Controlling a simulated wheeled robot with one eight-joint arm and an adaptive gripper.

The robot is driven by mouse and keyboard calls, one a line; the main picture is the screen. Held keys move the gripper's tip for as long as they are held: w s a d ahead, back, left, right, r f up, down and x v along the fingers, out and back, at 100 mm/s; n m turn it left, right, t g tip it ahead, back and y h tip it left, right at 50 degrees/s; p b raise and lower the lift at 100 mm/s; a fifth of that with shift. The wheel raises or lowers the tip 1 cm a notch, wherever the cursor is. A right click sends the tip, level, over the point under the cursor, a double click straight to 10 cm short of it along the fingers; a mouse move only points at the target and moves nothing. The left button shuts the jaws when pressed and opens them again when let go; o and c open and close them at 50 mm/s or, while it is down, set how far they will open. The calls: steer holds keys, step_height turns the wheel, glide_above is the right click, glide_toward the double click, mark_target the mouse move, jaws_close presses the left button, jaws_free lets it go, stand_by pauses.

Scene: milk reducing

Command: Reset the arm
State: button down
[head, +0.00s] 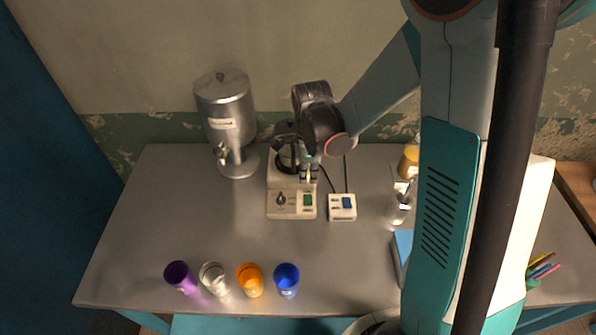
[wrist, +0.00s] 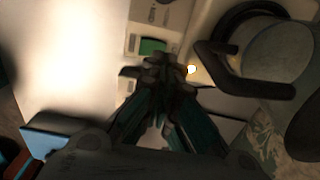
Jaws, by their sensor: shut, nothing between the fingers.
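My arm reaches over the table from the right in the head view. My gripper (head: 309,174) points down over the hot-plate device (head: 283,203), beside the dark-handled pot (head: 287,155). In the wrist view my gripper (wrist: 168,68) is shut and empty, its fingertips close together near the device's green switch (wrist: 153,46). The pot's dark handle (wrist: 245,85) lies to the right of the fingers. I cannot tell whether the fingers touch the device.
A silver dispenser (head: 226,120) stands at the back left. A small switch box (head: 342,207) is right of the device. Purple (head: 181,277), clear (head: 213,278), orange (head: 250,280) and blue (head: 286,280) cups line the front edge. The table's left middle is clear.

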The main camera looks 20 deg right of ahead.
steer(key=s+r+n+t+b, duration=0.5)
steer(key=s+r+n, duration=0.9)
steer(key=n, duration=0.7)
steer(key=shift+s+r+n+t, duration=0.3)
steer(key=shift+s+r+t, duration=0.15)
steer(key=shift+t, duration=0.65)
